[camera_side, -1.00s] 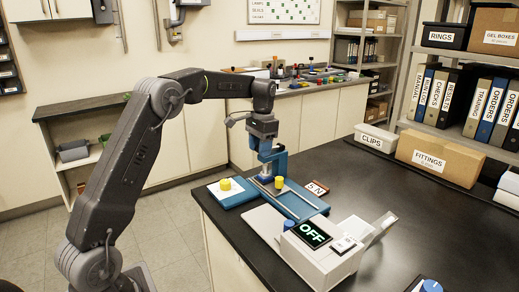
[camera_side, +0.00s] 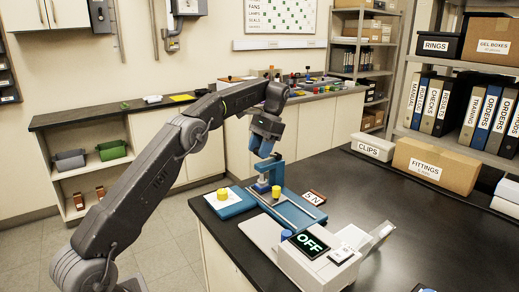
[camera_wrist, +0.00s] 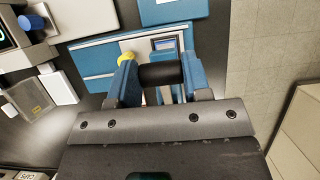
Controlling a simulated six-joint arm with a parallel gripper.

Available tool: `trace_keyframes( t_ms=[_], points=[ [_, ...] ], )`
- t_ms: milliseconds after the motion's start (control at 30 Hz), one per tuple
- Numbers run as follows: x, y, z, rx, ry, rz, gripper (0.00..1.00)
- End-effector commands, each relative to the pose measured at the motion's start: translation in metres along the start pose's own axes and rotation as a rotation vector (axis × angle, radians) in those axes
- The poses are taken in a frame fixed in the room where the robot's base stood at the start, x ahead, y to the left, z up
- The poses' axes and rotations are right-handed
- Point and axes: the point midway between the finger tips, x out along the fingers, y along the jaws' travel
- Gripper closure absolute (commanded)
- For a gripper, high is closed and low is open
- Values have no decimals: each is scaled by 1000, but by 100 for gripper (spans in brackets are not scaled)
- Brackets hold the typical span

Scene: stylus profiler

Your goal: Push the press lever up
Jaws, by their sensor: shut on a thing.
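The blue press (camera_side: 277,172) stands upright on its blue base (camera_side: 297,212) at the left end of the black bench. The black cylindrical grip of the press lever (camera_wrist: 163,75) shows in the wrist view, lying crosswise between my blue fingers. My gripper (camera_side: 264,147) is above the press, tilted; in the wrist view my gripper (camera_wrist: 155,78) is shut on the lever grip. The lever's arm and pivot are mostly hidden by my gripper, so its exact angle is hard to tell.
A yellow knob (camera_side: 276,192) is in front of the press; another (camera_side: 222,194) is on a plate to the left. A pale device reading OFF (camera_side: 310,242) sits nearer the camera. A FITTINGS box (camera_side: 435,166) stands behind. The bench's right middle is clear.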

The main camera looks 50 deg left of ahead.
Motion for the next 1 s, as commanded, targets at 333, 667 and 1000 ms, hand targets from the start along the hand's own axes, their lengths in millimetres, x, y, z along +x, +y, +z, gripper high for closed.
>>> trace_keyframes(
  t_ms=[333,667,1000],
  points=[
    [0,0,0,-2,1,-1,31],
    [1,0,0,-2,6,0,30],
    [8,-1,2,-1,109,-1,30]
  ],
)
